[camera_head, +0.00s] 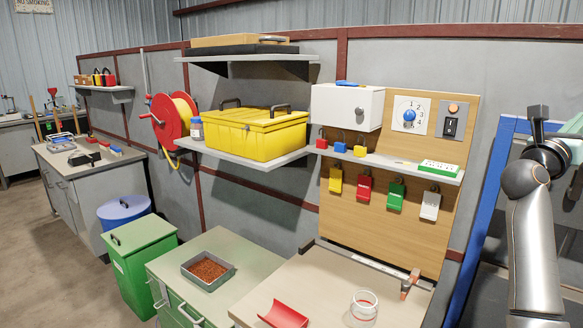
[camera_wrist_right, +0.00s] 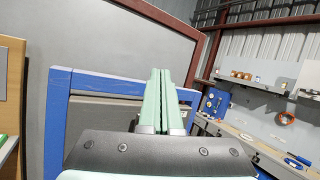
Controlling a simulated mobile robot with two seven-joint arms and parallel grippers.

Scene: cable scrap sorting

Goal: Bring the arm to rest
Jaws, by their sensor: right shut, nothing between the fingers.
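My right arm (camera_head: 535,230) rises along the right side of the head view, a silver link topped by a dark joint. My right gripper shows in the right wrist view, its two pale green fingers (camera_wrist_right: 160,96) pressed together with nothing between them. It points toward a blue frame (camera_wrist_right: 75,82) and a grey wall panel, and touches nothing that I can see. My left arm and gripper are not in view.
A bench (camera_head: 310,272) below holds a red scoop (camera_head: 283,314), a clear jar (camera_head: 363,307) and a hammer-like tool. A tray of copper-coloured scrap (camera_head: 208,269) stands on the green cabinet. A wooden board (camera_head: 400,235) with padlocks and tags stands left of my arm. A blue frame (camera_head: 485,215) is close beside it.

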